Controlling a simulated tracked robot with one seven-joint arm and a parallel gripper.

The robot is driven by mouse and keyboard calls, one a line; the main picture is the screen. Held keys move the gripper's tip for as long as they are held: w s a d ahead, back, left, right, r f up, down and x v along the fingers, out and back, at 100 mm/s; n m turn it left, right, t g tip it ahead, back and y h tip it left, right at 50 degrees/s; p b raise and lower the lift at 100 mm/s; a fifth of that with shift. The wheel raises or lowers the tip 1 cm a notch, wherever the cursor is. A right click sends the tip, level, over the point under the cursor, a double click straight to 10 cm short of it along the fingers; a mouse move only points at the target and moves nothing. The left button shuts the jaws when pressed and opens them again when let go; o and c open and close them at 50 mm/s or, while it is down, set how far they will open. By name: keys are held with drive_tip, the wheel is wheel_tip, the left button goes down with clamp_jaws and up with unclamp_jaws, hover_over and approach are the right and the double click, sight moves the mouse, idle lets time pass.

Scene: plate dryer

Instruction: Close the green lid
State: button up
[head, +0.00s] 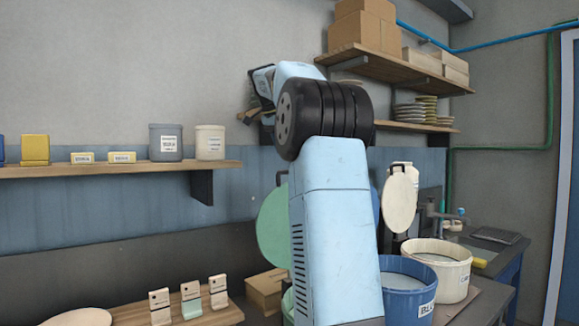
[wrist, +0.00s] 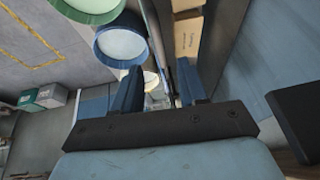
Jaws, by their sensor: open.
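The green lid (head: 273,228) is a round disc standing upright, partly hidden behind my arm in the head view. Its green bucket is almost wholly hidden by my arm there; a green-rimmed bucket (wrist: 96,18) shows open at the top left of the wrist view. My gripper (head: 250,112) is up and left of my arm's black joint, above the green lid and apart from it. In the wrist view my gripper (wrist: 160,92) has its two blue fingers spread, with no object clearly held. A thin edge-on shape passes between them; I cannot tell what it is.
A blue bucket (head: 408,298) and a cream bucket (head: 454,252) stand open at right, with an upright cream lid (head: 399,203) behind. A wooden shelf (head: 120,168) with canisters is at left. A wooden box (head: 265,288) sits beside the green lid. Wooden shelves hang upper right.

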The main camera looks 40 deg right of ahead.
drive_tip(key=x, duration=0.6)
drive_tip(key=shift+d+f, duration=0.1)
drive_tip(key=shift+f, duration=0.15)
clamp_jaws()
idle(0.5)
